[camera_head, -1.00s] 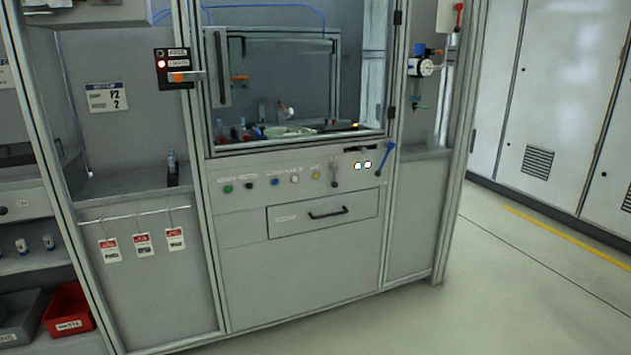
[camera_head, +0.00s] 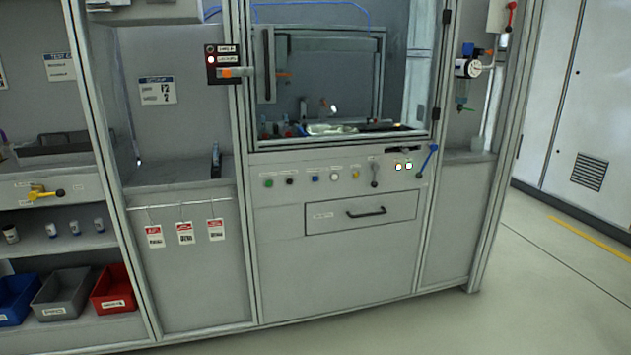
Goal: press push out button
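A row of small round buttons sits on the grey front panel (camera_head: 290,200) under the glazed cabinet window. From left to right they are green (camera_head: 268,183), black (camera_head: 290,181), blue (camera_head: 315,178), white (camera_head: 335,176) and yellow (camera_head: 356,174). Small labels stand above them, too small to read, so I cannot tell which one is the push out button. To their right are a grey lever (camera_head: 375,175), two lit square lamps (camera_head: 403,166) and a blue-handled lever (camera_head: 428,160). My gripper is not in view.
A drawer (camera_head: 330,217) with a black handle is below the buttons. Red-white tags (camera_head: 185,232) hang on a rail at left. Shelves with a red bin (camera_head: 117,296) and a grey bin (camera_head: 62,295) stand further left. Floor (camera_head: 530,300) at right is clear.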

